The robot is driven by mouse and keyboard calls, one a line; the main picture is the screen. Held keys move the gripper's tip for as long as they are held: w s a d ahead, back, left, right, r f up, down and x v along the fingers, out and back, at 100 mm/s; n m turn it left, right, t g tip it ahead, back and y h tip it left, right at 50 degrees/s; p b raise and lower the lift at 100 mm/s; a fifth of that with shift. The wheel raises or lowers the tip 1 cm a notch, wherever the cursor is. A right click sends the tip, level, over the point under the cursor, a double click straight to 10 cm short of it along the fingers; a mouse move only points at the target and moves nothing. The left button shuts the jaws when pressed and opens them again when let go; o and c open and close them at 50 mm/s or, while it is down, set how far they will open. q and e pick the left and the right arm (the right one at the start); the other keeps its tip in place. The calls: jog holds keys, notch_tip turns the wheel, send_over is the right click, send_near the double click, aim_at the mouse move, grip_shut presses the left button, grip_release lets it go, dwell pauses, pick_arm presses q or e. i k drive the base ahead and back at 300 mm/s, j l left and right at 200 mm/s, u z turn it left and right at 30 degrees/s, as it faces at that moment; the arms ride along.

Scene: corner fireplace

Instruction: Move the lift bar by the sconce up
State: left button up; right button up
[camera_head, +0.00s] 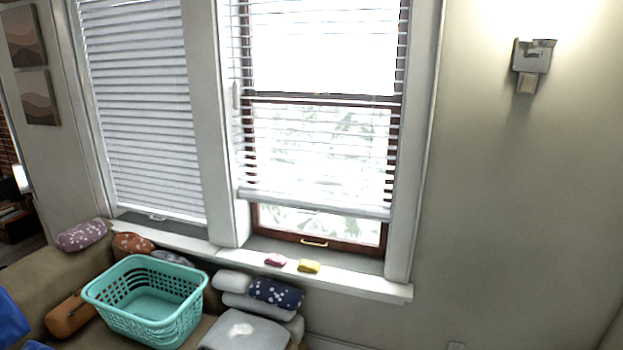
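The sconce (532,62) is on the wall at the upper right, with its light on the wall above it. The blind nearest to it hangs in the right window, and its lift bar (315,204) is a pale horizontal rail across the lower part of that window. A gap of bare glass shows below the bar. The slats above it are spaced apart. The left window's blind (145,110) is lowered nearly to the sill, with its bottom bar (160,214) just above it. Neither of my grippers is in view.
A sofa with a teal laundry basket (150,318), rolled towels (275,292) and a folded grey cloth (245,332) stands below the windows. A pink bar (275,260) and a yellow bar (308,266) lie on the sill (355,284).

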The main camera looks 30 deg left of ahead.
aim_at(267, 202)
jog(key=i+j, duration=0.2)
jog(key=i, duration=0.4)
jog(key=i+j, duration=0.2)
jog(key=i, duration=0.4)
jog(key=i+j+u, duration=0.1)
jog(key=i, duration=0.5)
jog(key=i+j, duration=0.2)
jog(key=i, duration=0.4)
